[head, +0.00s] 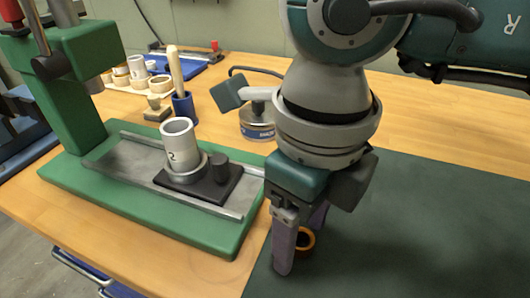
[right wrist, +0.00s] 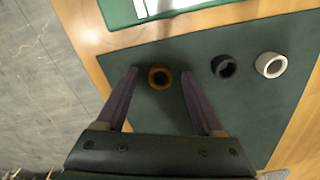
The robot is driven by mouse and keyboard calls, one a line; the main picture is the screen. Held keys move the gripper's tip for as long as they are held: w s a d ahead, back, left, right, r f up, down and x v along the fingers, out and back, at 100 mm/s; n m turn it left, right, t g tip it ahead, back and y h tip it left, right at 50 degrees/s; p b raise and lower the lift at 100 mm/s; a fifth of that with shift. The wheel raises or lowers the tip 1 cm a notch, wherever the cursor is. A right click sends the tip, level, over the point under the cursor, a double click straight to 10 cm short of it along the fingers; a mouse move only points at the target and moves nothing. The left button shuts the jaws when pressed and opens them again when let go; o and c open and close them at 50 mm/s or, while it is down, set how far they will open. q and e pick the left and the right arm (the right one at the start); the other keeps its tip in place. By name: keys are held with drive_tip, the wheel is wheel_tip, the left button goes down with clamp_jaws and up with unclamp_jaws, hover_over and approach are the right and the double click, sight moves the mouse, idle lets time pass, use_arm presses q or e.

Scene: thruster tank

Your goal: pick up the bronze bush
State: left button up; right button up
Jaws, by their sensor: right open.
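The bronze bush (head: 307,239) is a short orange-brown ring on the dark green mat, partly hidden behind my right gripper's fingers in the head view. In the right wrist view the bush (right wrist: 160,84) shows whole, with its dark bore facing the camera. My right gripper (head: 299,248) points down with its purple fingers apart. In the right wrist view the bush appears between the fingertips of the gripper (right wrist: 158,72), with a gap on each side. I cannot tell the fingertips' exact height over the mat. My left gripper is not in view.
A black bush (right wrist: 224,66) and a white bush (right wrist: 270,65) stand to the right on the mat (right wrist: 205,35). A green press (head: 90,190) with a grey cylinder (head: 180,145) stands left of my gripper. The mat's right side is clear.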

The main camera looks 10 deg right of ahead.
clamp_jaws()
idle(0.5)
